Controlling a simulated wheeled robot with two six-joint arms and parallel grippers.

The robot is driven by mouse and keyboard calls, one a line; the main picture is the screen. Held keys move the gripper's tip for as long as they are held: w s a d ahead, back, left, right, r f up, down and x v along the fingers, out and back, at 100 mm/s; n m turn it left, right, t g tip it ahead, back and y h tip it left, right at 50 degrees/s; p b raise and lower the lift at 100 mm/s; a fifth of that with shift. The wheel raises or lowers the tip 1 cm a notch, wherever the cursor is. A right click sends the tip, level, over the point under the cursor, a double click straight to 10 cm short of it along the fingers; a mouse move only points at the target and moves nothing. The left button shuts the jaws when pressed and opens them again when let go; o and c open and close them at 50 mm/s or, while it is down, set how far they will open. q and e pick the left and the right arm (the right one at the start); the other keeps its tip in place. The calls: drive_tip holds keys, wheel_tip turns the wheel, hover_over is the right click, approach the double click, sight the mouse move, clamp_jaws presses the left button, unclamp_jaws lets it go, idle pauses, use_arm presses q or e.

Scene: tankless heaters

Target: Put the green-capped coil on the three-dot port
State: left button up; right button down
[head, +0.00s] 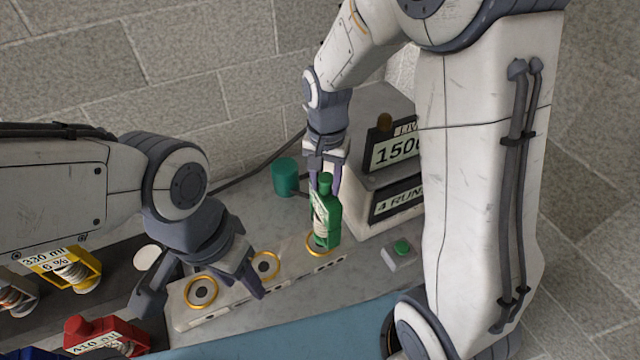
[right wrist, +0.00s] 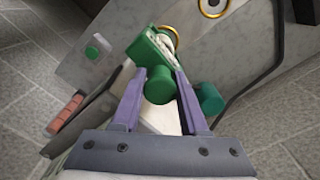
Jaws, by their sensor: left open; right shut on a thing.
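The green-capped coil (head: 327,215) is a green holder with a label and a round green cap, upright in the head view. My right gripper (head: 322,172) is shut on it near the cap; the right wrist view also shows the coil (right wrist: 152,52) between the fingers. The coil's lower end is at the rightmost gold-ringed port (head: 318,252); whether it is seated or just above is unclear. The port strip (head: 292,255) has two other ringed ports, middle (head: 265,265) and left (head: 201,292). Dark dots line its front edge, too small to count surely. My left gripper (head: 203,292) is open and empty over the strip's left part.
A dark green cylinder (head: 286,176) stands behind the strip. A grey display box (head: 390,165) and a green-button box (head: 400,252) are to the right. Yellow (head: 75,262) and red (head: 100,333) coils are at the left. A blue surface (head: 290,330) lies in front.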

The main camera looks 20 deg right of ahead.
drive_tip(key=shift+w+a+f, duration=0.25)
drive_tip(key=shift+w+f, duration=0.1)
drive_tip(key=shift+w, duration=0.3)
drive_tip(key=shift+f, duration=0.25)
wheel_tip(320, 180, down, 3)
drive_tip(key=shift+f+p, duration=0.1)
drive_tip(key=shift+p, duration=0.7)
drive_tip(key=shift+f, duration=0.4)
drive_tip(key=shift+c, duration=2.2)
unclamp_jaws()
